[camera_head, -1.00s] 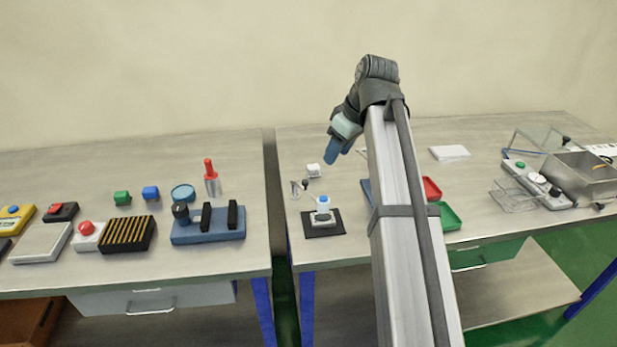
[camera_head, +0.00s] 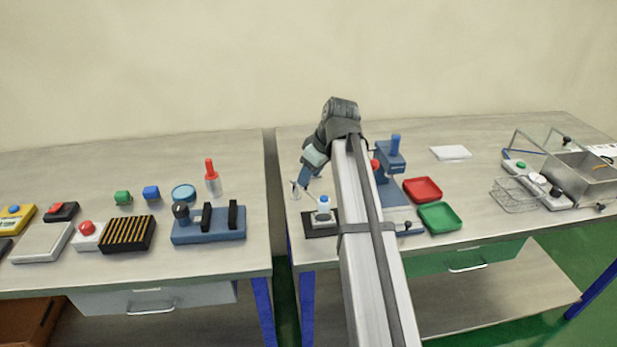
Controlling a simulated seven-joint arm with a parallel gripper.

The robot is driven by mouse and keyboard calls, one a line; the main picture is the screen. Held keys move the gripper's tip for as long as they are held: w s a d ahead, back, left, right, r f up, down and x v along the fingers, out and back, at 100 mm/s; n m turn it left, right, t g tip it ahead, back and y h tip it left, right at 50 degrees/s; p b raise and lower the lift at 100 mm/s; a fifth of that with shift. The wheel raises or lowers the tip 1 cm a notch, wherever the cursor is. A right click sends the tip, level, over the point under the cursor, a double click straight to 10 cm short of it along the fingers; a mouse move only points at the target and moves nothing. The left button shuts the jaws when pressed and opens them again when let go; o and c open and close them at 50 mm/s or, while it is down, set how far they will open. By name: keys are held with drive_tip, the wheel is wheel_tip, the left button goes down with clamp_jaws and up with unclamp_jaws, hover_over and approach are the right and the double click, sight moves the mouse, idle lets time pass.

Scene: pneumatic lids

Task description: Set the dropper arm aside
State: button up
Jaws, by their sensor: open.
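A small white device with a blue top (camera_head: 323,206) stands on a black square base (camera_head: 318,225) near the left edge of the right table. A small thin item (camera_head: 295,189) with pale and dark parts lies just behind it. I cannot tell for sure which of these parts is the dropper arm. My gripper (camera_head: 304,184) is low behind the white device and close beside the thin item. Its blue fingers point down and look empty. The small white block seen earlier behind the device is hidden by my gripper.
A blue press-like device (camera_head: 391,160), a red tray (camera_head: 422,189) and a green tray (camera_head: 440,217) stand right of my arm. A wire basket (camera_head: 517,195) is farther right. A gap separates the left table (camera_head: 130,265). The right table's back is mostly clear.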

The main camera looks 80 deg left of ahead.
drive_tip(key=shift+x, duration=1)
drive_tip(key=shift+c, duration=0.2)
clamp_jaws()
